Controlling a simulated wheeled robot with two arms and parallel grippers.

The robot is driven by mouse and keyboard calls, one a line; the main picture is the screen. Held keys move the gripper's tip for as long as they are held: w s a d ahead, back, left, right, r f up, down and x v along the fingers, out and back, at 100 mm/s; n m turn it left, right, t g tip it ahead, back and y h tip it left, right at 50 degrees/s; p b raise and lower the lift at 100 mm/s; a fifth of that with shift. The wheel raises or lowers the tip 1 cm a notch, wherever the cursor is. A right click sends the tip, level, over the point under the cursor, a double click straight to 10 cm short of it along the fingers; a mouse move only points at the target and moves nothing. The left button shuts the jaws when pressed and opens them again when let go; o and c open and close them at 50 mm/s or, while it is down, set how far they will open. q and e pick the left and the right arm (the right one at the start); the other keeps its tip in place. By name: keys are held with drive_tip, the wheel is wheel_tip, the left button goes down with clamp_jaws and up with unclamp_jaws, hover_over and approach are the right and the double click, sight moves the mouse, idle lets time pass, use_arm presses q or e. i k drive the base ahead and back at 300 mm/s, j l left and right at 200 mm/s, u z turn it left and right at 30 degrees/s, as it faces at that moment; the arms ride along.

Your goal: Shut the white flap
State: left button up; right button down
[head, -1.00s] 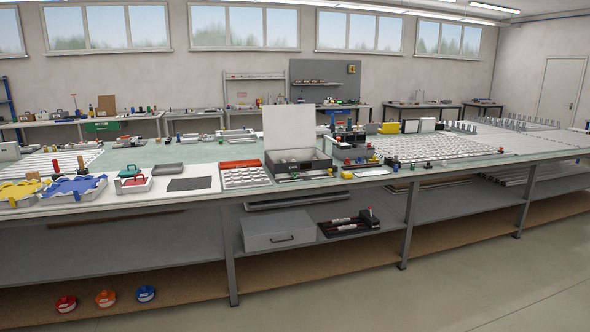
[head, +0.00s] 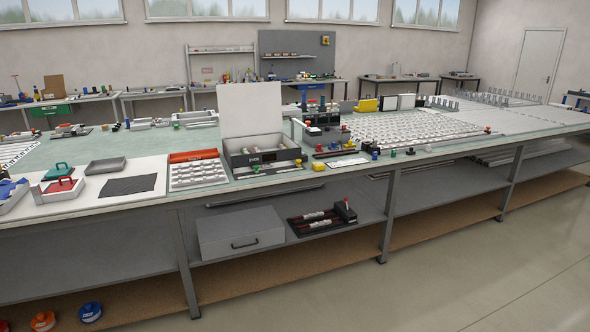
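The white flap (head: 250,108) stands upright, open, at the back of a dark grey box (head: 264,158) on the long workbench. The box's inside shows, with light cylindrical items in it. The flap looks like the box's hinged lid. Neither of my grippers is in the head view.
The long workbench (head: 95,222) runs across the view. A red-edged tray (head: 197,172) of white parts is left of the box. Small coloured pieces and a black device (head: 322,120) are to its right. A grey drawer box (head: 240,232) sits on the shelf below. The floor in front is clear.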

sight(250, 108)
drive_tip(key=i+l, duration=0.15)
drive_tip(key=i, duration=0.65)
drive_tip(key=i+l, duration=0.1)
drive_tip(key=i, duration=0.7)
